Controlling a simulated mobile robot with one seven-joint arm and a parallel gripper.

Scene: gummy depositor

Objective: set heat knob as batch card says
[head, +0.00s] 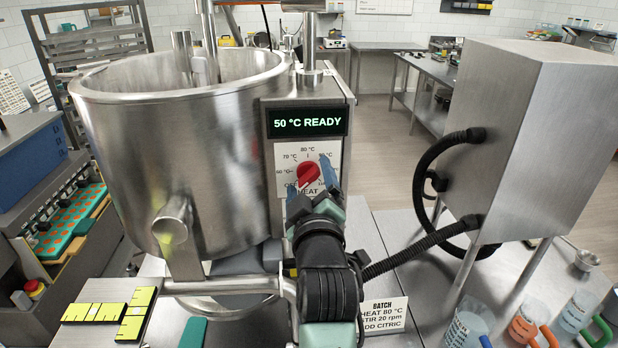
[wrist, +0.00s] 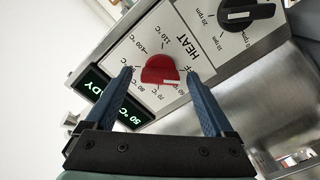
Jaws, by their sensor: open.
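The red heat knob (head: 307,174) sits on a white dial plate on the kettle's control box; it also shows in the wrist view (wrist: 160,69). Its white mark lies on the low side of the dial, toward OFF and the lowest numbers; the exact setting is unclear. My gripper (head: 309,181) is open, with its blue fingers on either side of the knob in the wrist view (wrist: 158,75). Gaps show between fingers and knob there. The display (head: 307,122) reads 50 °C READY. The batch card (head: 384,322) shows HEAT 80 °C, 20 rpm and CITRIC, its left edge partly hidden.
A black rpm knob (wrist: 248,12) is beside the heat dial. The large steel kettle (head: 185,150) stands left of the control box. A steel cabinet (head: 530,140) with black hoses stands right. Jugs (head: 468,326) stand at the front right.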

